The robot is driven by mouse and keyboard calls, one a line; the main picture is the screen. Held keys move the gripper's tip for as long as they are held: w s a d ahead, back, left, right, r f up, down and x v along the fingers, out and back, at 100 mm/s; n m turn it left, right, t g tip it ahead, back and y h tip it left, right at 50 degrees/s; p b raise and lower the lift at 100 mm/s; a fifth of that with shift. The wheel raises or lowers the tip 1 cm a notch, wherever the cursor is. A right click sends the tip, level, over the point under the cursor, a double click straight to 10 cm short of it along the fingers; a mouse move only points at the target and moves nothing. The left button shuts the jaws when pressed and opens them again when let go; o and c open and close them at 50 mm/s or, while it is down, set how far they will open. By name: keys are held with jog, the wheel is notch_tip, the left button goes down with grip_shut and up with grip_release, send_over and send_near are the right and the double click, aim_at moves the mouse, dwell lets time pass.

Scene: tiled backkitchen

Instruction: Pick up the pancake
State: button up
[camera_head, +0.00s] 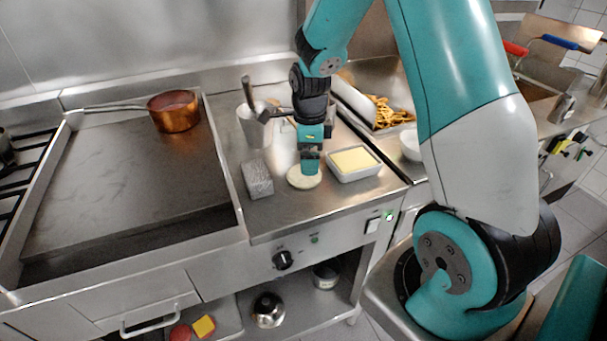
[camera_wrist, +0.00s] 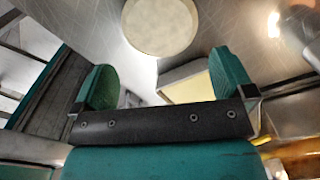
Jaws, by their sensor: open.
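The pancake (camera_head: 304,179) is a pale round disc lying flat on the steel counter. In the wrist view the pancake (camera_wrist: 160,24) shows at the top middle, beyond the fingertips. My gripper (camera_head: 311,163) points down just above the pancake in the head view and hides part of its far side. In the wrist view my gripper (camera_wrist: 168,84) has its two green fingers wide apart with nothing held between them. I cannot tell whether the fingertips touch the counter.
A grey block (camera_head: 257,179) stands left of the pancake, and a white dish of yellow butter (camera_head: 354,162) close on its right. A utensil pot (camera_head: 253,128) stands behind. A griddle (camera_head: 130,180) with a copper pan (camera_head: 174,112) lies left. Fries (camera_head: 388,112) fill a back tray.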

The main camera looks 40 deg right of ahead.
jog(key=f, duration=0.2)
jog(key=f+p, duration=0.1)
jog(key=f, duration=0.2)
jog(key=shift+w+f, duration=0.2)
jog(key=shift+f, duration=0.1)
jog(key=shift+c, duration=0.5)
jog(key=c, duration=0.5)
